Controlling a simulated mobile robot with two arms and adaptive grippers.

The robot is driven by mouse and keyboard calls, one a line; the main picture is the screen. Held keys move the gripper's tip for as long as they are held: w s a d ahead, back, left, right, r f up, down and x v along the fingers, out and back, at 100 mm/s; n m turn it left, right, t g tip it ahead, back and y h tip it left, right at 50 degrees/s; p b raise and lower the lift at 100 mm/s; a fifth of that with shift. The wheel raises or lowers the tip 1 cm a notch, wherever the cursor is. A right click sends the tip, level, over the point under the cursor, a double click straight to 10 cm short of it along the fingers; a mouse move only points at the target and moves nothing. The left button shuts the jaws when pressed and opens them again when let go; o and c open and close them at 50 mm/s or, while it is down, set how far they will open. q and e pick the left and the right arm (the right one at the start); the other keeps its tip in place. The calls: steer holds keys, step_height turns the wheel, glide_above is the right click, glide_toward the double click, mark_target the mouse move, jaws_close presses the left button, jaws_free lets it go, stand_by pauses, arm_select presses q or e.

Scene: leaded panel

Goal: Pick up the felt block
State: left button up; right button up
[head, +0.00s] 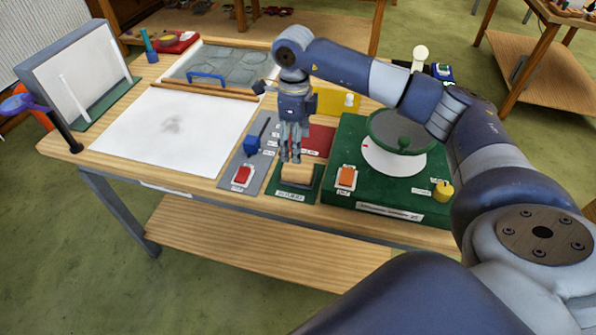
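The felt block looks like a small tan block (297,173) lying on a small green labelled pad (297,193) at the front of the table. My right gripper (291,157) points down just above and slightly left of the block, with its fingertips close to the block's top. Its fingers look close together, but the angle hides how far apart they are. I cannot tell whether they touch the block. My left gripper is not in view.
A green box with a white round turntable (393,158) and orange switch (346,177) stands close right. A grey panel with a red switch (241,175) is close left. A white sheet (150,140) and leaded glass panel (210,72) lie further left.

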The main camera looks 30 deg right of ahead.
mark_target(298, 167)
step_height(298, 167, down, 3)
steer(key=shift+f+p, duration=0.15)
steer(key=shift+p, duration=0.2)
steer(key=shift+s+f+p, duration=0.25)
steer(key=shift+f+p, duration=0.3)
steer(key=f, duration=0.1)
steer(key=f+p, duration=0.1)
steer(key=f, duration=0.1)
steer(key=shift+s+d+f+p, duration=0.1)
steer(key=shift+s+f+p, duration=0.1)
steer(key=shift+s+p, duration=0.15)
steer(key=shift+w+f, duration=0.1)
steer(key=shift+f, duration=0.35)
steer(key=c, duration=1.2)
